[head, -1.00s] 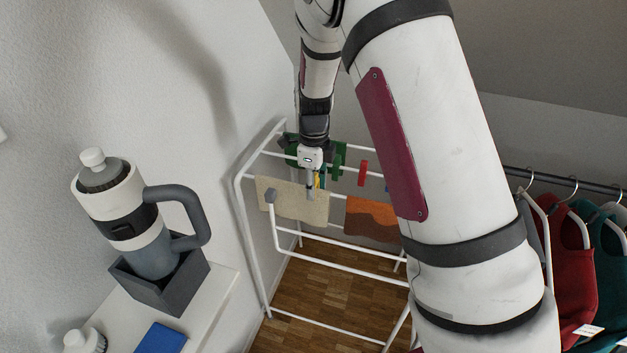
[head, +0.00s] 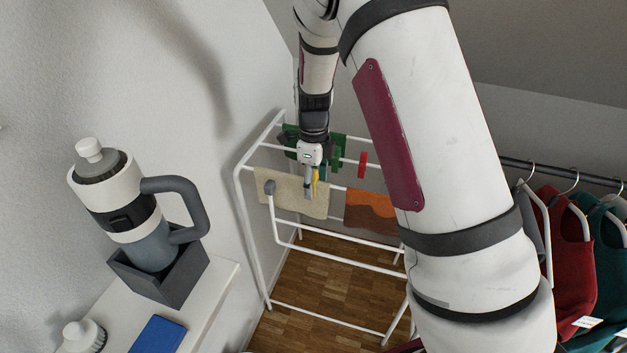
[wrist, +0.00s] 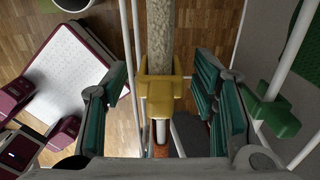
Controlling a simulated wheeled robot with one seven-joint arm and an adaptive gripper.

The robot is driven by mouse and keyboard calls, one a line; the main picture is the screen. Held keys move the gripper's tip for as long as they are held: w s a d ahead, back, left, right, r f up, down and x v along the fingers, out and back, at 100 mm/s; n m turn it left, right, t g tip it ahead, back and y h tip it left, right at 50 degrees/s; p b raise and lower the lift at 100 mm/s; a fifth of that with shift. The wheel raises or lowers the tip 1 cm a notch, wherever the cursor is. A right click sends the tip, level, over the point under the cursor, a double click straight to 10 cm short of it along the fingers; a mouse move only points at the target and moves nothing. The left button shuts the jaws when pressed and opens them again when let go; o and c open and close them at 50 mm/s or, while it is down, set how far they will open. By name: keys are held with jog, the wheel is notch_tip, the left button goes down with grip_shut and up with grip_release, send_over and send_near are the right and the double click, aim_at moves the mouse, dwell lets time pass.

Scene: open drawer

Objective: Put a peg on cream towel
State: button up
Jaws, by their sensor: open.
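The cream towel (head: 288,193) hangs over a white bar of the drying rack. In the wrist view it shows edge-on as a narrow beige strip (wrist: 160,35). A yellow peg (wrist: 160,88) sits at the end of this strip, on the line of the bar, and also shows in the head view (head: 315,183). My gripper (wrist: 160,78) is open. Its two teal-padded fingers stand on either side of the yellow peg, with a gap on each side. In the head view my gripper (head: 309,188) points down at the towel's right part.
The white rack (head: 255,240) has several bars. A red peg (head: 362,163) and a green peg (wrist: 272,112) are on bars nearby. An orange-brown towel (head: 372,212) hangs to the right. Clothes (head: 560,235) hang on a rail at far right.

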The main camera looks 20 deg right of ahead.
notch_tip(320, 180, up, 11)
jog(key=shift+f, duration=0.15)
jog(key=shift+r, duration=0.65)
jog(key=shift+s+r, duration=0.15)
jog(key=shift+r, duration=0.1)
jog(key=s+r+n+t+y+p, duration=0.1)
jog(key=s+r+n, duration=0.6)
jog(key=s+n, duration=0.3)
jog(key=s+r+n+t, duration=0.2)
jog(key=s+r+n, duration=0.6)
jog(key=s, duration=0.5)
jog(key=s+f+n+t+h, duration=0.1)
jog(key=s+n, duration=0.6)
jog(key=s, duration=0.1)
jog(key=shift+s+d, duration=0.15)
jog(key=shift+s, duration=0.25)
